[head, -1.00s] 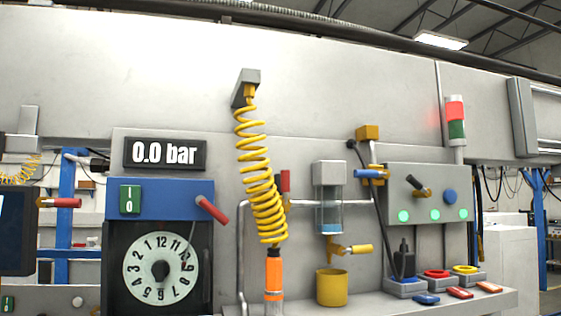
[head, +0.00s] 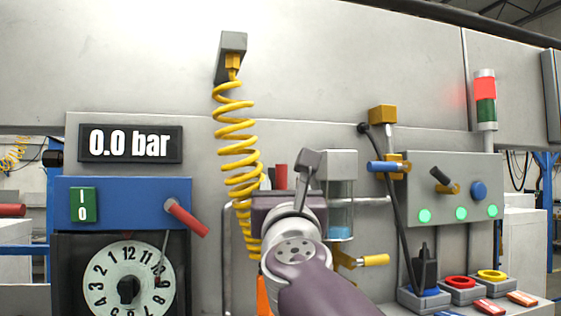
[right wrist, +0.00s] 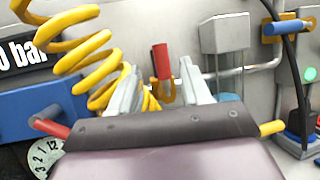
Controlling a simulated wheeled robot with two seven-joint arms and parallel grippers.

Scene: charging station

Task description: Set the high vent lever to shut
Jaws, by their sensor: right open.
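My right gripper (head: 284,182) is raised in the middle of the head view, seen from behind. In the right wrist view its two grey fingers (right wrist: 157,78) are apart with nothing gripped. An upright red lever (right wrist: 161,61) on a brass valve shows between and beyond them; its top also shows above the gripper in the head view (head: 281,177), its lower part hidden. Further right, a blue lever (head: 383,167) lies level on a high brass valve, also in the wrist view (right wrist: 287,27). No label shows which lever is the vent. My left gripper is out of view.
A yellow coiled hose (head: 236,150) hangs just left of my gripper. A clear cylinder (head: 341,205) and a yellow lever (head: 374,260) are close on its right. A black cable (head: 390,200) hangs before the grey panel (head: 480,165). A red handle (head: 187,218) sticks out at left.

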